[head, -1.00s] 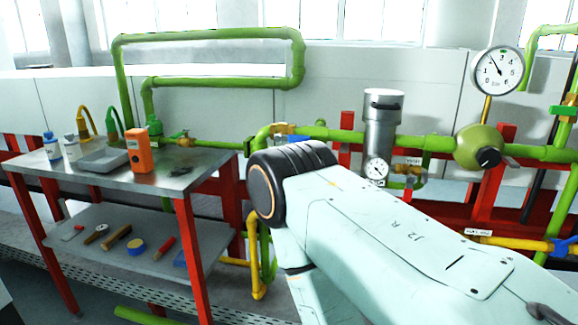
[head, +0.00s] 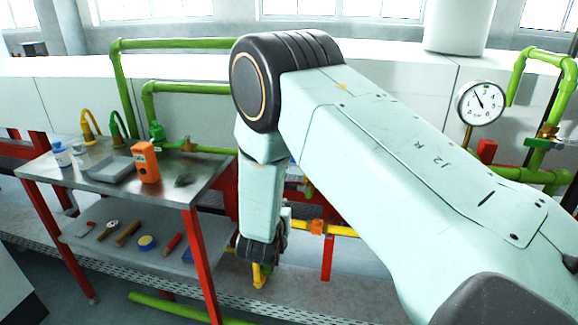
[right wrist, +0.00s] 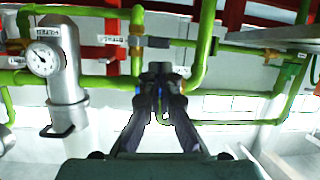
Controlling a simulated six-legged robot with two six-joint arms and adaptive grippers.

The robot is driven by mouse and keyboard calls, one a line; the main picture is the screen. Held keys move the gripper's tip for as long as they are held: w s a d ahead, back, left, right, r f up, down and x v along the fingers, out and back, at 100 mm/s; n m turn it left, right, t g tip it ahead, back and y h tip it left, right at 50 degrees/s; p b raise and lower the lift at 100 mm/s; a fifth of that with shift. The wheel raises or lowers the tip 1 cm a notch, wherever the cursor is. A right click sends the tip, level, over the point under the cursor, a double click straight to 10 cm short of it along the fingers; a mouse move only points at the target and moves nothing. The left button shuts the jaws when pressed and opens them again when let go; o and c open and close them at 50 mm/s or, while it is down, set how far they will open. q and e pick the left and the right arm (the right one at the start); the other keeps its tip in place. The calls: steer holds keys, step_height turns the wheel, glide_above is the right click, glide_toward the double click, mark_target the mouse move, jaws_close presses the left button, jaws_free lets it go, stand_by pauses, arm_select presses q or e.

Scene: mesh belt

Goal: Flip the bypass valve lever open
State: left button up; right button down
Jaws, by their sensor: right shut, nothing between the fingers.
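My right gripper (right wrist: 160,78) is shut and empty in the right wrist view, its dark fingertips together in front of the green pipework. Small patches of blue (right wrist: 137,89) show just beside the fingertips; they may be part of a valve lever, but the fingers cover most of it. I cannot tell whether the fingers touch it. A brass valve fitting (right wrist: 136,40) sits on a green pipe above the fingertips. In the head view my right arm covers most of this pipework, and no lever can be made out clearly. My left gripper is not in view.
A steel filter housing (right wrist: 62,75) with a gauge stands left of my fingers in the wrist view. In the head view, a metal table (head: 115,192) at left holds an orange device (head: 146,162) and bottles. A large pressure gauge (head: 481,103) stands at right.

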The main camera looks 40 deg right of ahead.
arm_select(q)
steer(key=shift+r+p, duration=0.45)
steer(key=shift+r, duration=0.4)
arm_select(e)
step_height(320, 180, up, 6)
steer(key=w+d+m+h, duration=0.1)
steer(key=w, duration=0.1)
steer(key=shift+d+f, duration=0.15)
steer(key=shift+f, duration=0.05)
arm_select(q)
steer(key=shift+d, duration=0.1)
arm_select(e)
steer(key=shift+d, duration=0.1)
